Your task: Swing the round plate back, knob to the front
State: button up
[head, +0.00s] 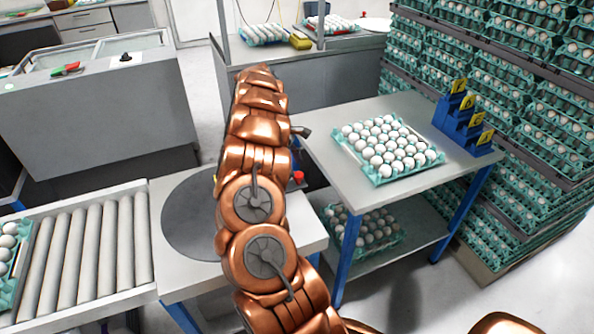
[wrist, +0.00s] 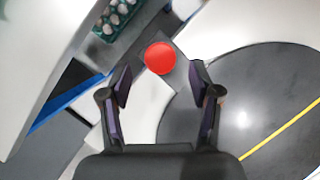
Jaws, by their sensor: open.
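The round plate (head: 182,222) is a flat dark grey disc on the white table, partly hidden behind my copper arm. In the wrist view the plate (wrist: 255,85) fills the right side, with a yellow line across it. The red knob (head: 298,177) shows just right of my arm, on the side away from the rollers. In the wrist view the knob (wrist: 160,58) sits on a grey piece by the plate's edge. My gripper (wrist: 160,82) is open and empty, its fingers on either side of the knob's line, apart from it. The head view mostly hides the gripper.
A roller conveyor (head: 90,245) adjoins the plate's table on the left, with an egg tray (head: 8,285) at its far left. A table (head: 330,160) with a tray of eggs (head: 370,175) stands close on the right. Stacked egg trays fill the right side.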

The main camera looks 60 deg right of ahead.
aim_at(298, 174)
jog(key=shift+p+x, duration=0.3)
jog(key=shift+x, duration=1.35)
grip_shut()
